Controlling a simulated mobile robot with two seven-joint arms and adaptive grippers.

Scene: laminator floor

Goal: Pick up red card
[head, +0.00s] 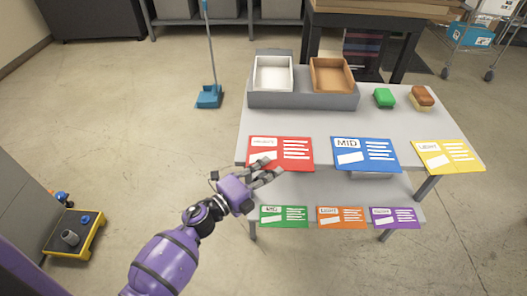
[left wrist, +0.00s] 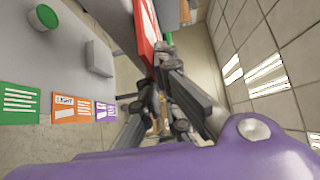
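The red card (head: 281,153) lies at the front left edge of the grey table, with white label boxes and text lines. My left gripper (head: 274,168) is at the card's lower edge, its two fingers apart, and partly covers that edge. In the left wrist view the red card (left wrist: 144,32) shows edge-on close to the dark fingers (left wrist: 160,75). I see no firm grip on it; contact is unclear. My right gripper is not in view.
On the grey table (head: 410,120) are the blue card (head: 365,154), yellow card (head: 447,156), white tray (head: 273,74), brown tray (head: 332,75), green block (head: 384,97) and brush-like block (head: 422,97).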

